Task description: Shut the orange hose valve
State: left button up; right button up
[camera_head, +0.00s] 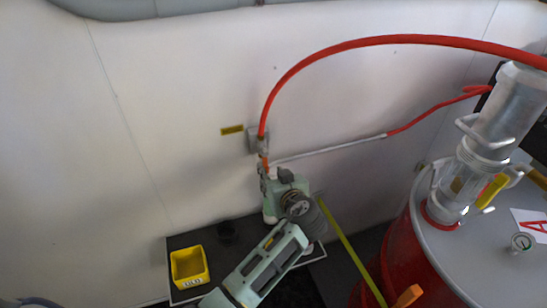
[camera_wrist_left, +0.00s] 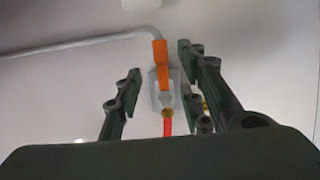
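The orange hose valve handle (camera_head: 265,163) is on the wall fitting below the red hose, mostly hidden by my left gripper in the head view. In the left wrist view, the orange handle (camera_wrist_left: 161,62) lies between my two fingers, with clear space on both sides. My left gripper (camera_wrist_left: 159,75) is open and points at the valve; no finger appears to touch it. In the head view, the left gripper (camera_head: 266,178) is close to the wall, just below the fitting. My right gripper is in neither view.
The red hose (camera_head: 380,41) arches up to the right. A grey pipe (camera_head: 330,148) runs right from the valve along the wall. A yellow bin (camera_head: 189,267) sits on a dark surface at lower left. A red drum (camera_head: 428,262) with a grey top stands at right.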

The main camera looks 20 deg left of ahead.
aim_at(266, 167)
pick_arm(q)
jog(key=shift+p+x, duration=0.85)
jog(key=shift+x, duration=2.85)
jog(key=shift+s+f, duration=0.1)
jog(key=shift+c, duration=0.5)
grip_shut()
